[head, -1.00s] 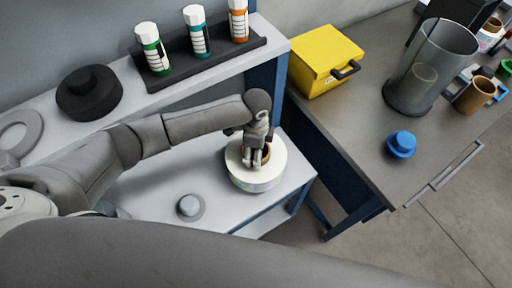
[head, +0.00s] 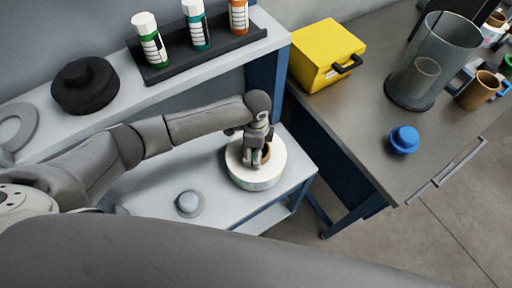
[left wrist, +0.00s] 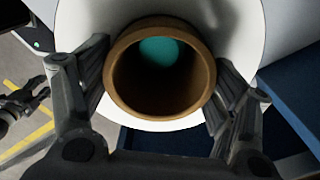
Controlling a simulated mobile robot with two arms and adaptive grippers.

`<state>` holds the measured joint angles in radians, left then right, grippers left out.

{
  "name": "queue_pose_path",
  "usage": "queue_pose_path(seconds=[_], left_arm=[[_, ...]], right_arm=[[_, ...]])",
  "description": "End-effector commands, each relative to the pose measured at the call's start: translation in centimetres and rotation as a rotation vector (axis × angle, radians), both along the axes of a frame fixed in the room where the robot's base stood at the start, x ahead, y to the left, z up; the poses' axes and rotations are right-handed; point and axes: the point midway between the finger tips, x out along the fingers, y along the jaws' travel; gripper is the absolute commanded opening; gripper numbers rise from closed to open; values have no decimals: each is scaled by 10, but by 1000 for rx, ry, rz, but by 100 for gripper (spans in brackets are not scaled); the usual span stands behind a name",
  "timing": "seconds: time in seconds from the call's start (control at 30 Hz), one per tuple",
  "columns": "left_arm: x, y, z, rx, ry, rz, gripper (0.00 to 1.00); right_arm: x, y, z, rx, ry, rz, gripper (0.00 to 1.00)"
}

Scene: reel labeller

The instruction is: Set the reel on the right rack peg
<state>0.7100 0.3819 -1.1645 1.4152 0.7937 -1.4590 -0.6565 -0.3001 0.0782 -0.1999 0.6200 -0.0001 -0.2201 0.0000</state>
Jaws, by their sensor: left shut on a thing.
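The white reel (head: 271,179) with a brown core is at the right end of the low light-grey rack surface in the head view. My left gripper (head: 255,158) reaches down into its middle and is shut on the core. In the left wrist view the brown core (left wrist: 113,72) sits between the two fingers (left wrist: 160,95), with a teal round face (left wrist: 160,51) inside it. I cannot tell whether that is a peg top. A short pale peg (head: 188,202) on a grey disc stands bare to the left. What is under the reel is hidden. A dark jointed part resembling my right gripper (left wrist: 22,105) shows at the left wrist view's left edge.
The upper shelf holds a black reel-like piece (head: 85,88), a grey ring (head: 32,128) and a dark tray (head: 208,56) of bottles. A grey bench at right carries a yellow box (head: 318,62), a clear cylinder (head: 412,82) and a blue knob (head: 404,139).

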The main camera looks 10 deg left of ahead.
Motion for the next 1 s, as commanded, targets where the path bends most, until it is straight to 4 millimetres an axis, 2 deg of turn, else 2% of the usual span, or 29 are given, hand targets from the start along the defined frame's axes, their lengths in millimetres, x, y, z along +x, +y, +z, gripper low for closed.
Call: queue_pose_path(seconds=[0.1,0.13,0.27,0.67,0.83,1.0], left_arm=[[2,-1,3,-4,-4,0,9],[2,-1,3,-4,-4,0,82],[1,-1,2,-3,-3,0,99],[-1,1,0,2,3,0,100],[0,0,19,-1,0,-1,100],[1,0,56,-2,-3,-1,100]], right_arm=[[0,0,1,0,0,0,40],[0,0,1,0,0,0,40],[0,0,1,0,0,0,40],[0,-5,0,-7,1,2,40],[0,-3,0,-4,0,2,40],[0,-2,0,-3,-1,1,40]])
